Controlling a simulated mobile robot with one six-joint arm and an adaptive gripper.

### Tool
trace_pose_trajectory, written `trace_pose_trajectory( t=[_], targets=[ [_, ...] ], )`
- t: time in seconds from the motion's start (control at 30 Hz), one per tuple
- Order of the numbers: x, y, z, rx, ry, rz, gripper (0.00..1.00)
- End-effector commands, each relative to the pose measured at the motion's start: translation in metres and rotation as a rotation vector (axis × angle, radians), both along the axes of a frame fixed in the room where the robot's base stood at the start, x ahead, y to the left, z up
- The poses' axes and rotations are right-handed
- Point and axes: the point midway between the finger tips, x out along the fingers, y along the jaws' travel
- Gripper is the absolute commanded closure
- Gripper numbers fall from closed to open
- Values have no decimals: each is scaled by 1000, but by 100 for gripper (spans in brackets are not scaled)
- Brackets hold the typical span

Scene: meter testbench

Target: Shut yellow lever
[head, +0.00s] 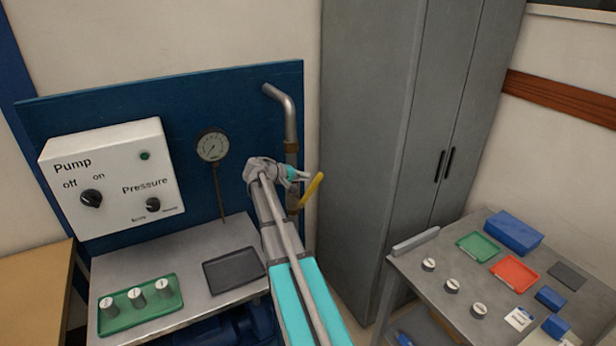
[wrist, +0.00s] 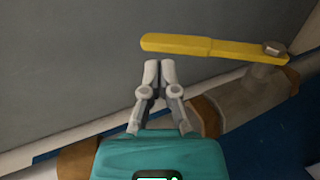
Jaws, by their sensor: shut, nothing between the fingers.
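The yellow lever (head: 312,190) sits on the vertical metal pipe (head: 291,125) at the right edge of the blue panel. In the head view it slants up and to the right, away from the pipe. In the wrist view the yellow lever (wrist: 215,47) runs across the upper right, with its bolt end at the right and its free end at the left. My gripper (head: 304,175) is close to the lever in the head view. In the wrist view my gripper (wrist: 160,66) is shut and empty, with its fingertips beside the lever's free end and apparently apart from it.
A grey cabinet (head: 365,120) stands close behind and right of the lever. A pressure gauge (head: 212,146) and a pump box (head: 112,180) are on the blue panel (head: 240,95). A metal bench (head: 190,255) lies below. A side table (head: 420,270) with trays is at the right.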

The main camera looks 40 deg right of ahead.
Motion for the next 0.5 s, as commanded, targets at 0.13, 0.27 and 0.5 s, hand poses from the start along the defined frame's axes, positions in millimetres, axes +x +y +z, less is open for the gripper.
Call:
trace_pose_trajectory(
  t=[0.13,0.27,0.5],
  targets=[
    [2,16,17,0,0,1,100],
    [5,29,27,0,0,1,100],
    [10,54,47,0,1,1,100]
  ],
)
